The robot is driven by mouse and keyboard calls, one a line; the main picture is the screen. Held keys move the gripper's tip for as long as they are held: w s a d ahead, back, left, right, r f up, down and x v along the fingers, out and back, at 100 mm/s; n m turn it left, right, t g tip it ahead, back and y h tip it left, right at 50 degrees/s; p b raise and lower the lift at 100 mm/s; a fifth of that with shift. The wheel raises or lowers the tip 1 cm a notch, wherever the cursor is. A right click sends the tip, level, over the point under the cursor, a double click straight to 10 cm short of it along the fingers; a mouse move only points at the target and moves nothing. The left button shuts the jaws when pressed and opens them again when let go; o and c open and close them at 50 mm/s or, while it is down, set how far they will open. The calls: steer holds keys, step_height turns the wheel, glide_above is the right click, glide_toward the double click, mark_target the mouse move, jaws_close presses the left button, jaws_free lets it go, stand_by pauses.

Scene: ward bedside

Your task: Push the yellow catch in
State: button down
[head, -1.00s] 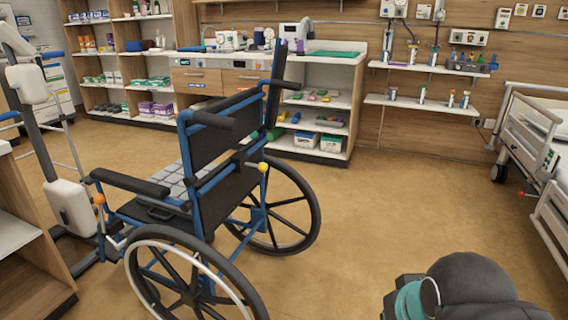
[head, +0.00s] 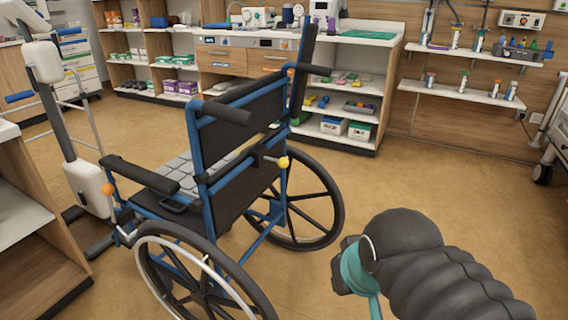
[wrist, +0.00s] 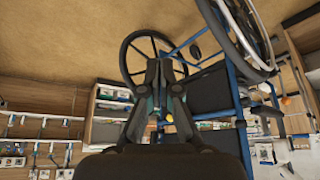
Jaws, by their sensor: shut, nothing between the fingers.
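In the wrist view, which is upside down, the yellow catch (wrist: 169,117) shows just beside my gripper's right finger. My gripper (wrist: 160,64) is shut and empty, with its fingers pointing toward the wheelchair's wheel and frame. In the head view only my dark arm and a teal joint show at the lower right, apart from the chair; the fingertips are not clear there.
A patient lift (head: 92,188) and a wooden cabinet (head: 40,230) stand at the left. Stocked shelves line the back wall. A bed (head: 552,145) is at the right edge.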

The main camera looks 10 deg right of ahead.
mark_target(288, 164)
steer(key=w+a+f+m+y+b, duration=0.2)
steer(key=w+m+y+b, duration=0.5)
steer(key=w, duration=0.9)
steer(key=w+d+r+m+t+y+b, duration=0.2)
steer(key=w+d+t, duration=0.4)
steer(key=w+d, duration=0.5)
steer(key=w+r+y+b, duration=0.1)
steer(key=w+b, duration=0.1)
steer(key=shift+w+d+m+b, duration=0.15)
steer(key=shift+m+b, duration=0.25)
steer(key=shift+r, duration=0.1)
steer(key=x, duration=1.4)
steer(key=shift+r, duration=0.25)
